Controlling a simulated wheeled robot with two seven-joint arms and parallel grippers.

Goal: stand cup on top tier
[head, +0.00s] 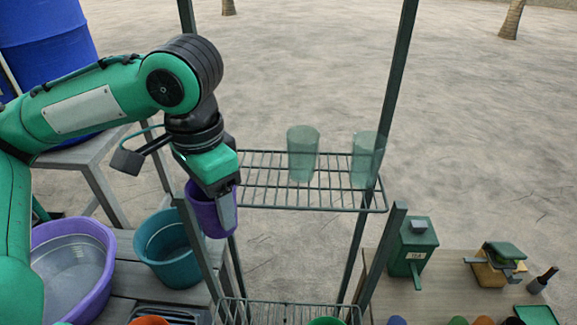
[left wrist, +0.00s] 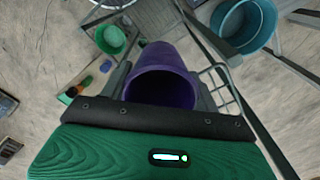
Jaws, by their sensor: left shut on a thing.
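My left gripper (head: 216,203) is shut on a purple cup (head: 202,214), just left of the rack's top tier. In the left wrist view the purple cup (left wrist: 162,62) sits between the two fingers, its dark open mouth facing the camera. The top tier (head: 257,195) is a dark green wire shelf. Two clear greenish glasses (head: 302,150) (head: 366,160) stand on its middle and right. The cup is beside the tier's left end, near a rack post; whether it touches is hard to tell. My right gripper is out of view.
A lower wire tier (head: 290,307) lies below. A teal bucket (head: 170,262) and a purple tub (head: 98,235) stand left. A green box (head: 413,250) stands on the table at right. The top tier's left part is bare.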

